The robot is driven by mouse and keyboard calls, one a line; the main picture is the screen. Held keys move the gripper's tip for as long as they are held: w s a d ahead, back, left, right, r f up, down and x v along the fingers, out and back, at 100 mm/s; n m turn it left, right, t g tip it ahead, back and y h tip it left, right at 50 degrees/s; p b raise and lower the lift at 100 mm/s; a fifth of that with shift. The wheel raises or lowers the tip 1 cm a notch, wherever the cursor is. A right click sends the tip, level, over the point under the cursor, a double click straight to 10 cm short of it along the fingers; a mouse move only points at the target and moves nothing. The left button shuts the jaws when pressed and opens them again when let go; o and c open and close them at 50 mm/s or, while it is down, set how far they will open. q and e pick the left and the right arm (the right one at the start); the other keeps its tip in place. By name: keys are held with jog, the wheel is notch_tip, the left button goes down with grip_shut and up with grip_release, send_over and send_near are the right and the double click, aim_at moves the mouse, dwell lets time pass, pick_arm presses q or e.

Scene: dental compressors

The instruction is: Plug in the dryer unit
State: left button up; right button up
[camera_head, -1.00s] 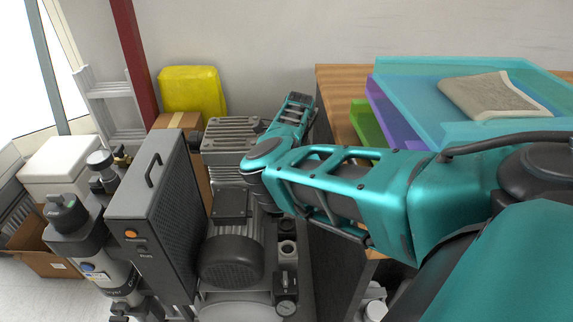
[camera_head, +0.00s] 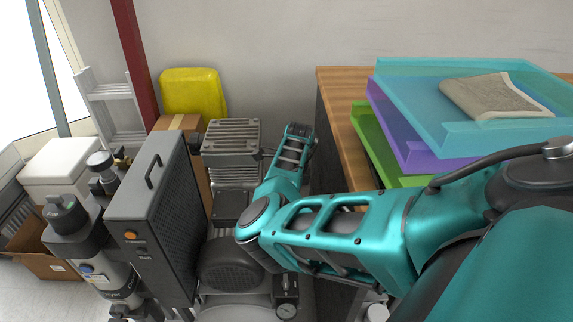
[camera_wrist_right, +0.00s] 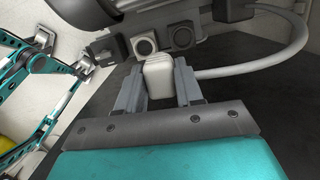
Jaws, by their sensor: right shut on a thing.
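My right gripper (camera_wrist_right: 158,88) is shut on a pale plug (camera_wrist_right: 158,74), held between its two grey fingers in the right wrist view. A light grey cable (camera_wrist_right: 245,70) leads from the plug to the right and curves up. In the head view the right hand and plug are hidden behind my arm. The tall dark grey unit with a handle (camera_head: 150,215) stands left of the compressor (camera_head: 232,150). My left gripper cannot be made out.
A yellow container (camera_head: 193,92) sits on a cardboard box behind the compressor. A gauge (camera_head: 286,311) is at the compressor's front. Teal arm links of mine show at left in the wrist view.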

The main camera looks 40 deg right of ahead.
jog(key=shift+m, duration=0.3)
jog(key=s+a+f+b, duration=0.1)
jog(key=f+b, duration=0.1)
jog(key=f, duration=0.2)
jog(key=s+f+b, duration=0.1)
jog(key=f+b, duration=0.1)
jog(key=f, duration=0.2)
jog(key=s+a+f+b, duration=0.1)
jog(key=f, duration=0.2)
jog(key=shift+s+a+f+b, duration=0.25)
jog(key=shift+a+f+b, duration=0.05)
jog(key=shift+f+b, duration=0.5)
jog(key=shift+b, duration=0.1)
jog(key=shift+f+b, duration=0.3)
jog(key=shift+b, duration=0.05)
jog(key=shift+r, duration=0.1)
jog(key=shift+f, duration=0.2)
